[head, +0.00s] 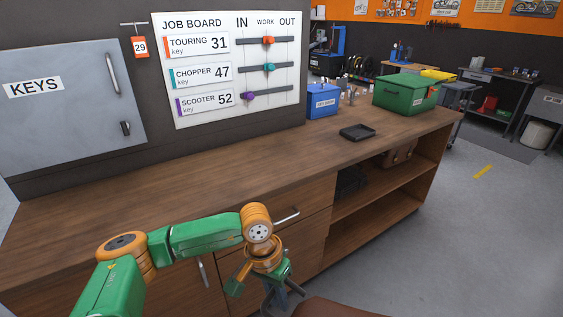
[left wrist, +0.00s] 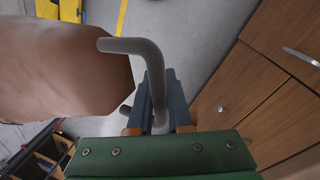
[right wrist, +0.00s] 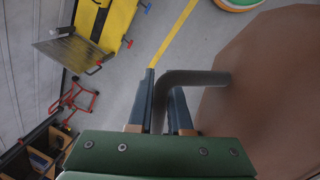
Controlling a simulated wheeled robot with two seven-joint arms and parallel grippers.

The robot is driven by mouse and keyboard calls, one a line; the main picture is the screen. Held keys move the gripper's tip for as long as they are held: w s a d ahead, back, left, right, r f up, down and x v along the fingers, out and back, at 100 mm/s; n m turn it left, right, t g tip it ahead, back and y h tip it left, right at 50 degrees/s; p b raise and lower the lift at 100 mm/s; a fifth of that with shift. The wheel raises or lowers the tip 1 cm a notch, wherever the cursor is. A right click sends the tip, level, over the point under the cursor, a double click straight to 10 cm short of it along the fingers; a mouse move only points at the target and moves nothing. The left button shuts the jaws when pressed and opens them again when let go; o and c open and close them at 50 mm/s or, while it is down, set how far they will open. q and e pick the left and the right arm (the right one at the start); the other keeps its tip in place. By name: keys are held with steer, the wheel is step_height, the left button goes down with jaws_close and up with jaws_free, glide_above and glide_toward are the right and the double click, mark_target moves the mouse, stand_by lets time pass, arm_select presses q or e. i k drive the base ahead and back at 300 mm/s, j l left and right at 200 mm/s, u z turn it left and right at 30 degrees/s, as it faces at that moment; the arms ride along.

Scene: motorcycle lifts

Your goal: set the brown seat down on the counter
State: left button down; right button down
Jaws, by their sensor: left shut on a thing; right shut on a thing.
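The brown seat (head: 335,308) shows only as an edge at the bottom of the head view, in front of the wooden counter (head: 190,180). It is large at the left of the left wrist view (left wrist: 60,65) and at the right of the right wrist view (right wrist: 265,90). My left gripper (left wrist: 158,95) is shut on a bent grey bar at one end of the seat; it also shows in the head view (head: 283,297). My right gripper (right wrist: 163,100) is shut on a similar bar at the other end. The right arm is outside the head view.
The near and middle counter top is bare. A black tray (head: 357,132), a blue box (head: 322,101) and a green box (head: 405,94) stand toward its far right. A key cabinet (head: 70,100) and job board (head: 230,70) are behind. Open floor lies right of the counter.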

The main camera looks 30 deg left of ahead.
mark_target(266, 169)
steer(key=i+u, duration=0.2)
steer(key=i, duration=0.3)
steer(key=i+l+u, duration=0.2)
steer(key=i, duration=0.3)
steer(key=i+l+u, duration=0.15)
steer(key=i, duration=0.35)
steer(key=i+j+u, duration=0.1)
steer(key=u, duration=0.3)
steer(key=i+j+u, duration=0.1)
steer(key=u, duration=0.3)
steer(key=i+u, duration=0.1)
steer(key=u, duration=0.25)
steer(key=i+u, duration=0.1)
steer(key=u, duration=0.3)
steer(key=i, duration=0.55)
